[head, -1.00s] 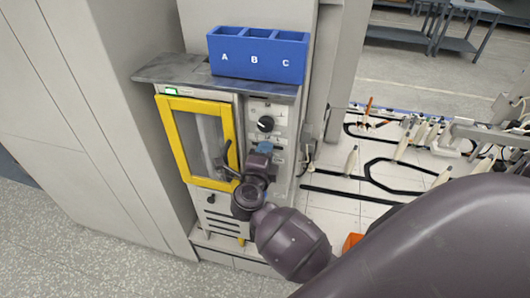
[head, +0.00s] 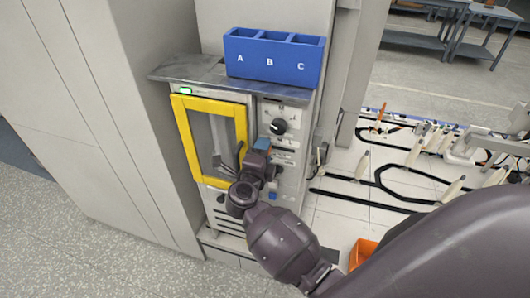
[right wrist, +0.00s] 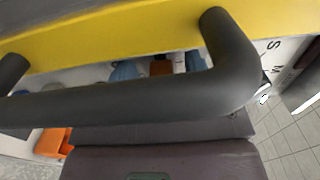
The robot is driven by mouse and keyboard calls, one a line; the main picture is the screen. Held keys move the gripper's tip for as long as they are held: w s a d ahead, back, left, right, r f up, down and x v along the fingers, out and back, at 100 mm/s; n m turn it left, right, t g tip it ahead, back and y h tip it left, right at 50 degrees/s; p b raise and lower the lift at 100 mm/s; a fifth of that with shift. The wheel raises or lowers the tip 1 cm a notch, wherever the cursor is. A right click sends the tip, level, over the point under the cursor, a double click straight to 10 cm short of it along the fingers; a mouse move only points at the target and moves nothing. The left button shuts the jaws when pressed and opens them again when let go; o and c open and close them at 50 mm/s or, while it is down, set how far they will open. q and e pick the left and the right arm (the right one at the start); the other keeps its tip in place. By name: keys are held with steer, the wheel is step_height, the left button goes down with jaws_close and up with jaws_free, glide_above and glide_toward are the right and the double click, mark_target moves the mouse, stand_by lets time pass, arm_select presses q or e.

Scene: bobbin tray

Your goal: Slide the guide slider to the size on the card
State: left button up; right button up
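My right gripper (head: 258,160) is in front of the cabinet, at the right side of the yellow-framed door (head: 187,145), close to its dark handle (head: 241,156). In the right wrist view the handle (right wrist: 130,105) crosses in front of my gripper's dark purple body (right wrist: 160,160). The fingertips are hidden, so I cannot tell whether they are open or touch the handle. Letters S and M (right wrist: 276,52) show at the right edge there, on a pale surface. I cannot make out the guide slider or the card. My left gripper is not in view.
A blue three-part bin marked A, B, C (head: 274,72) stands on the grey cabinet top (head: 190,70). A black knob (head: 277,127) is on the panel right of the door. An orange box (head: 362,253) is on the floor. Open floor (head: 120,250) lies at lower left.

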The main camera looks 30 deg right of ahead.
steer(key=shift+s, duration=0.1)
steer(key=v, duration=1)
steer(key=shift+s+a, duration=0.2)
steer(key=shift+a, duration=0.05)
stand_by(0.3)
